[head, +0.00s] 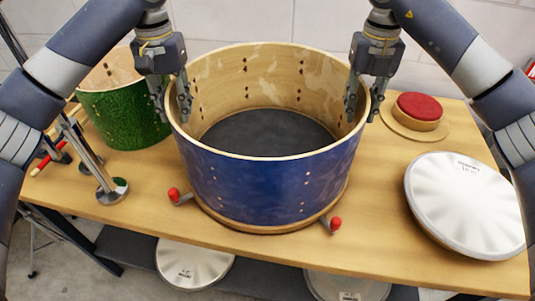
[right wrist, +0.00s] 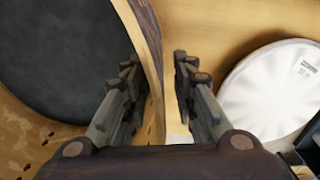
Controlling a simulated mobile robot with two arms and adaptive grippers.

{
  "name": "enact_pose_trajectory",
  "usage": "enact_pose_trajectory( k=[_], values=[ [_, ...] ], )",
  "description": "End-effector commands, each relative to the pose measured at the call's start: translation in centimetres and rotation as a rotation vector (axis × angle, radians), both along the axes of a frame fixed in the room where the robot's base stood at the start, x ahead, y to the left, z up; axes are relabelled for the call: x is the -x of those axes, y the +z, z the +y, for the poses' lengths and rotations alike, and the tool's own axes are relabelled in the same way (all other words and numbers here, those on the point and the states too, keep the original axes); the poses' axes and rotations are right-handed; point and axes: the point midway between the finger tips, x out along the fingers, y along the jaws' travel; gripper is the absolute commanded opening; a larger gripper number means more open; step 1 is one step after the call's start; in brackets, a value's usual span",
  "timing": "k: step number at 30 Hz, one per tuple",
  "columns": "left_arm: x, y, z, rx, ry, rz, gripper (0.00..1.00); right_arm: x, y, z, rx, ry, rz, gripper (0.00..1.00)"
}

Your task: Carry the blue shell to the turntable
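The blue shell (head: 262,188) stands upright in the middle of the bench, open at the top, with pale wood inside. It appears to rest on a round wooden base (head: 262,229), perhaps the turntable, with red-tipped levers; a dark grey disc (head: 268,133) shows inside the shell. My left gripper (head: 172,108) straddles the shell's left wall, one finger inside and one outside. My right gripper (head: 363,108) straddles the right wall. In the right wrist view, the right gripper's fingers (right wrist: 158,95) are apart, with a gap between the outer finger and the wall (right wrist: 148,42).
A green shell (head: 124,115) stands at the back left, near a metal stand (head: 108,188). A red-topped round piece (head: 420,106) sits on a wooden disc at the back right. A white drumhead (head: 465,205) lies at right. More drumheads (head: 195,265) are on a lower shelf.

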Motion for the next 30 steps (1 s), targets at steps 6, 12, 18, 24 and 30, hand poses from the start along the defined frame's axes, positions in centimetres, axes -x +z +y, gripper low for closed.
enact_pose_trajectory(
  k=[6,12,18,24,30],
  values=[
    [-0.1,1.4,-0.1,0.0,-0.001,-0.004,0.27,0.0,0.0,0.1,-0.002,0.003,0.0,0.26],
    [-0.1,4.7,-0.1,0.0,0.001,-0.005,0.27,0.0,0.0,0.1,-0.002,0.003,0.0,0.26],
    [-0.1,8.3,0.0,-0.001,0.002,-0.004,0.27,0.0,0.0,0.2,-0.002,0.004,0.0,0.26],
    [-0.1,10.8,0.0,-0.002,0.001,-0.001,0.27,0.0,0.0,0.2,-0.002,0.004,0.0,0.26],
    [0.0,11.9,0.0,-0.001,0.0,0.0,0.27,0.0,0.1,0.2,-0.003,0.004,0.0,0.26]
  ],
)
